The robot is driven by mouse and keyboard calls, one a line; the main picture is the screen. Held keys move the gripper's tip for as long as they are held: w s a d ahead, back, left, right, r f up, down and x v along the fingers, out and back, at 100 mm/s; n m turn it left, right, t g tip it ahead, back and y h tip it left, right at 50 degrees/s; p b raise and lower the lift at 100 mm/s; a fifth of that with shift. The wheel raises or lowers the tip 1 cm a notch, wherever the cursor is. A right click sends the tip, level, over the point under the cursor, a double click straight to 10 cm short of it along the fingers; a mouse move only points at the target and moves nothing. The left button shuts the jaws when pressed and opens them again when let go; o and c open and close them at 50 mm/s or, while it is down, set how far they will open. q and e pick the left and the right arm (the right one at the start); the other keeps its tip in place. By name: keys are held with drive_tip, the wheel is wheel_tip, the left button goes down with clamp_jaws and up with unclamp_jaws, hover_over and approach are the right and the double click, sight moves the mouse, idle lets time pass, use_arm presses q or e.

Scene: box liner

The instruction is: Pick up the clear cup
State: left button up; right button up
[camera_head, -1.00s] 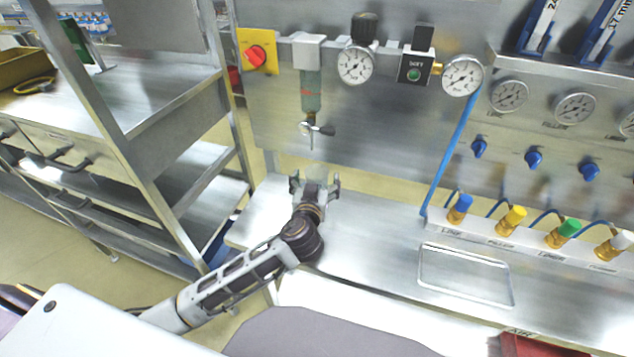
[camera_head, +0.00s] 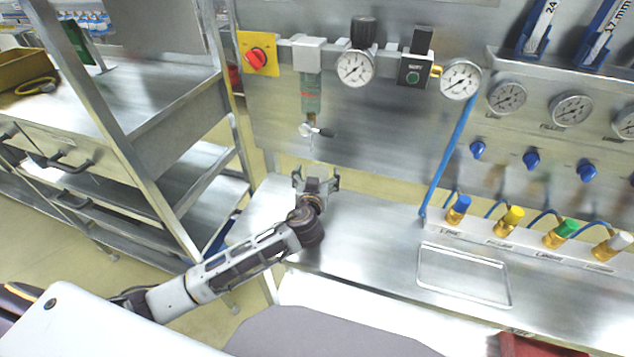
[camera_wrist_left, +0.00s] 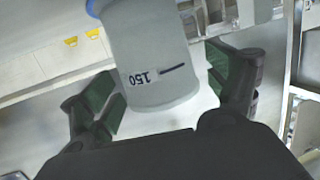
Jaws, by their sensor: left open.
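The clear cup (camera_wrist_left: 150,60) shows in the left wrist view as a whitish see-through cylinder with a dark "150" mark and a bluish edge at the top left. It lies between the green-padded fingers of my left gripper (camera_wrist_left: 160,85), with a visible gap on the right side. In the head view my left gripper (camera_head: 316,175) is open above the left part of the steel bench, below the hanging filter. The cup cannot be made out clearly there. My right gripper is not in view.
The steel bench (camera_head: 370,235) is clear around the gripper. A shallow tray (camera_head: 463,275) and a row of coloured valves (camera_head: 510,220) are on the right. A filter with a small tap (camera_head: 311,92) hangs above the gripper. A steel shelf rack (camera_head: 175,110) stands on the left.

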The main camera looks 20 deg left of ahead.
use_arm(q)
drive_tip(key=shift+w, duration=0.15)
drive_tip(key=c, duration=1.2)
drive_tip(key=shift+r, duration=0.2)
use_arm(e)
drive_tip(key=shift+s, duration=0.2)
